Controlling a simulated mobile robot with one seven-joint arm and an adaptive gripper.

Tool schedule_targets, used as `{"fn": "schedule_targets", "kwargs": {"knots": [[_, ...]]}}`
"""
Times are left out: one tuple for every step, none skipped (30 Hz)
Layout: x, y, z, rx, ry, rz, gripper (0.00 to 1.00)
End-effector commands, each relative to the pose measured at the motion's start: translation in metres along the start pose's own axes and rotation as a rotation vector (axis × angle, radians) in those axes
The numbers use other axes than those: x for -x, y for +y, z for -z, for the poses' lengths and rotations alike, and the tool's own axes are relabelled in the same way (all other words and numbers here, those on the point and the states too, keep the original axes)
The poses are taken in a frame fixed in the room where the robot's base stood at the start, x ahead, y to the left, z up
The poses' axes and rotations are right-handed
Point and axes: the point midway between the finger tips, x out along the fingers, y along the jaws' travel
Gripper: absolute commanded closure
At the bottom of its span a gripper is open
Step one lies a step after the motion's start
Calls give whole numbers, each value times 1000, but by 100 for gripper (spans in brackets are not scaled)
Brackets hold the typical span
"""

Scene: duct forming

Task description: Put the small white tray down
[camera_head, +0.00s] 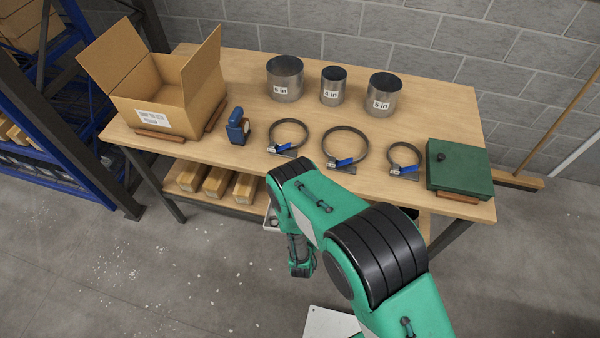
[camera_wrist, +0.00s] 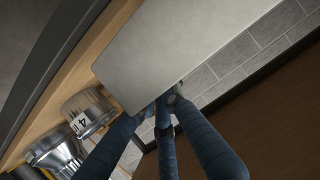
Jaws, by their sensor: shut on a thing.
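The small white tray (camera_wrist: 180,45) fills the upper middle of the wrist view as a flat, pale grey-white panel. My gripper (camera_wrist: 166,104) is shut on its near edge, with the dark blue fingers meeting there. In the head view, a small pale piece (camera_head: 271,222) shows beside my arm, below the workbench's front edge; it may be part of the tray. My arm hides the rest, and my gripper's fingers cannot be made out there. I cannot tell whether the tray touches anything beneath it.
The workbench (camera_head: 235,88) carries an open cardboard box (camera_head: 150,95), a blue tool (camera_head: 237,127), three labelled metal cylinders (camera_head: 330,86), three ring clamps (camera_head: 345,148) and a green case (camera_head: 458,168). Cartons (camera_head: 217,181) lie on the lower shelf. Bare tabletop lies between the cylinders and clamps.

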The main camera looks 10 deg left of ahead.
Motion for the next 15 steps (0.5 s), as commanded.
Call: {"fn": "schedule_targets", "kwargs": {"knots": [[-2, 15, -3, -10, 2, -20, 100], [-2, 22, -4, -14, 2, -29, 100], [-2, 31, -5, -18, 1, -40, 100], [-1, 37, -6, -21, 1, -47, 100], [-1, 42, -6, -24, 1, -54, 100], [0, 47, -6, -27, 2, -60, 100], [0, 50, -7, -29, 2, -64, 100], [0, 52, -7, -30, 3, -67, 100], [0, 55, -7, -31, 3, -70, 100], [0, 56, -6, -32, 3, -72, 100], [0, 57, -6, -33, 3, -73, 100], [1, 58, -6, -33, 3, -74, 100], [1, 58, -6, -33, 3, -74, 100], [1, 58, -6, -33, 3, -74, 100], [1, 58, -6, -33, 3, -74, 100]]}}
